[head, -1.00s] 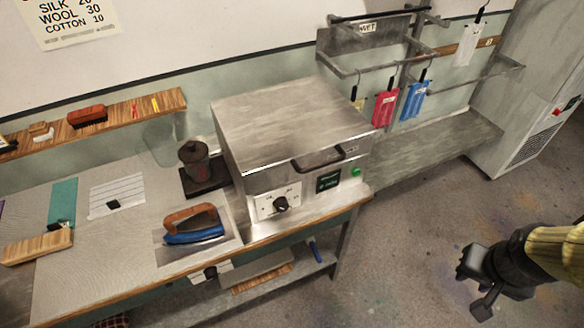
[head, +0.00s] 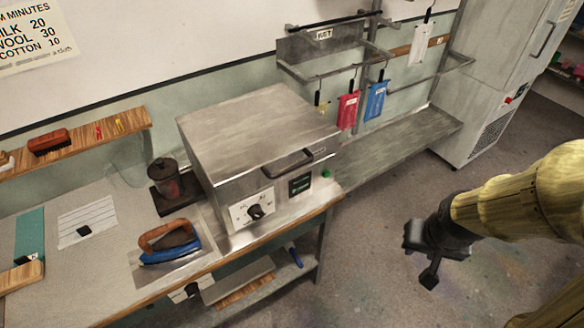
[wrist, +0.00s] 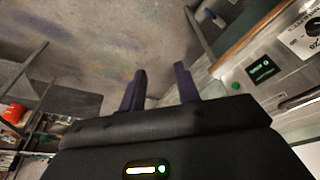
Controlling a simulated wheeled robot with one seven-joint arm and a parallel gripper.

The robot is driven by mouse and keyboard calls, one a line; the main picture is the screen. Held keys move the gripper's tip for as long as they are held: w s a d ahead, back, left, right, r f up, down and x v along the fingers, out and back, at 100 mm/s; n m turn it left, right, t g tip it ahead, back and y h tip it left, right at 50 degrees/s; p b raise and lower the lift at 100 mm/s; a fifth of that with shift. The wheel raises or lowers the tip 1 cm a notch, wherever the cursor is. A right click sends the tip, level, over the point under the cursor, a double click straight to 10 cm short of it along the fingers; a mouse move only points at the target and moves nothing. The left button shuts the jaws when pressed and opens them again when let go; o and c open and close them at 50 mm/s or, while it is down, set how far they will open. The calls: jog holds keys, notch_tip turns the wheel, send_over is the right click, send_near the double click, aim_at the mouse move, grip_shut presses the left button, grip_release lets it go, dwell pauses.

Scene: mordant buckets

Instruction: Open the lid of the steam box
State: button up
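The steam box (head: 232,165) is a brushed-metal box on the bench, with its lid (head: 258,124) closed. A dark bar handle (head: 288,164) sits at the lid's front edge. A dial, a small dark display and a green button are on the front panel, which also shows at the upper right of the wrist view (wrist: 285,60). My gripper (head: 420,258) is over the floor to the right of the bench, well apart from the box. In the wrist view its two fingers (wrist: 160,88) stand apart with nothing between them.
A blue iron (head: 168,246) and a dark canister (head: 165,181) stand on the bench left of the box. A wall rack (head: 350,60) with hanging coloured tags and a grey shelf (head: 395,145) lie behind right. The floor (head: 375,260) around my gripper is clear.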

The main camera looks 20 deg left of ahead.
jog(key=w+a+f+t+y+b, duration=0.1)
jog(key=w+a+f+t+y, duration=0.4)
jog(key=w+a+f, duration=0.5)
jog(key=s+a+r+m+t+y+b, duration=0.1)
jog(key=a+r+m+t+y, duration=0.1)
jog(key=a+m+t+y, duration=0.3)
jog(key=a+m+y, duration=0.3)
jog(key=a+y, duration=0.2)
jog(key=shift+s+a+b, duration=0.25)
jog(key=shift+s+b, duration=0.05)
jog(key=shift+b, duration=0.1)
jog(key=shift+w+a+f+b, duration=0.15)
jog(key=shift+b, duration=0.35)
jog(key=b+x, duration=0.2)
jog(key=b, duration=0.4)
jog(key=shift+w+a+b, duration=0.1)
jog(key=shift+a+b, duration=0.1)
jog(key=shift+b, duration=0.2)
